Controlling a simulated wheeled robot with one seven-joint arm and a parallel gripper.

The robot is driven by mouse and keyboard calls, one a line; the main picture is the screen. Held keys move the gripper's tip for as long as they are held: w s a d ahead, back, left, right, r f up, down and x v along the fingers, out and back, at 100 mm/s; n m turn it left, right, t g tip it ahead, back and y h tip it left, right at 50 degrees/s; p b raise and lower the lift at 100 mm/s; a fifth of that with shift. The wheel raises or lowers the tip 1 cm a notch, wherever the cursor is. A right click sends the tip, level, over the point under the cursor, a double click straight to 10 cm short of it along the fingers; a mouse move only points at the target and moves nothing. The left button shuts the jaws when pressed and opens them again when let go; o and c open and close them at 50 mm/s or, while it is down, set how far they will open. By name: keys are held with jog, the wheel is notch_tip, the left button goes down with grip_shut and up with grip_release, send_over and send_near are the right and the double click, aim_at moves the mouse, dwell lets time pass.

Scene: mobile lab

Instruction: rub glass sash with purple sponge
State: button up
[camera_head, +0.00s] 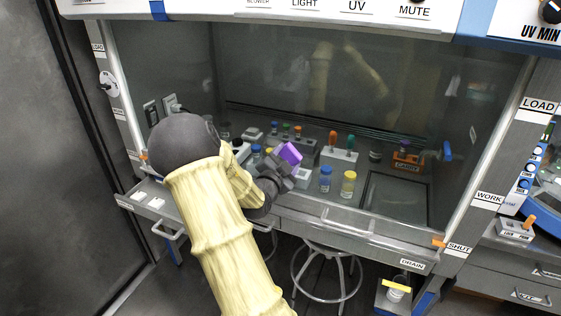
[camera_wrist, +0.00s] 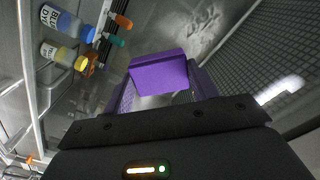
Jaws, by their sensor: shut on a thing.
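The purple sponge (camera_head: 290,153) is held in my gripper (camera_head: 278,174), which is shut on it in front of the cabinet. In the wrist view the sponge (camera_wrist: 158,74) stands out between the fingers. The glass sash (camera_head: 400,90) is the clear pane across the cabinet front, with a faint reflection of my arm in it. In the wrist view a pale grey smudge or lettering (camera_wrist: 203,30) shows beyond the sponge; I cannot read it. I cannot tell whether the sponge touches the glass.
A blue dye bottle (camera_head: 325,179) and a yellow one (camera_head: 348,184) stand by the cabinet's front ledge. Racks with coloured-capped tubes (camera_head: 340,150) stand behind them. A stool (camera_head: 326,272) is below the ledge.

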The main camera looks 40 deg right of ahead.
aim_at(273, 147)
jog(key=shift+s+d, duration=0.25)
jog(key=shift+s, duration=0.35)
jog(key=shift+w+f+b, duration=0.1)
jog(key=shift+b, duration=0.4)
jog(key=shift+w, duration=0.1)
jog(key=shift+w+a, duration=0.35)
jog(key=shift+w, duration=0.45)
jog(key=shift+w+a, duration=0.35)
jog(key=shift+w, duration=0.4)
jog(key=shift+w+a+r, duration=0.1)
jog(key=shift+w+a, duration=0.2)
jog(key=shift+w, duration=0.55)
jog(key=shift+w+a+r, duration=0.1)
jog(key=shift+w+a, duration=0.2)
jog(key=shift+w, duration=0.5)
jog(key=shift+w, duration=0.1)
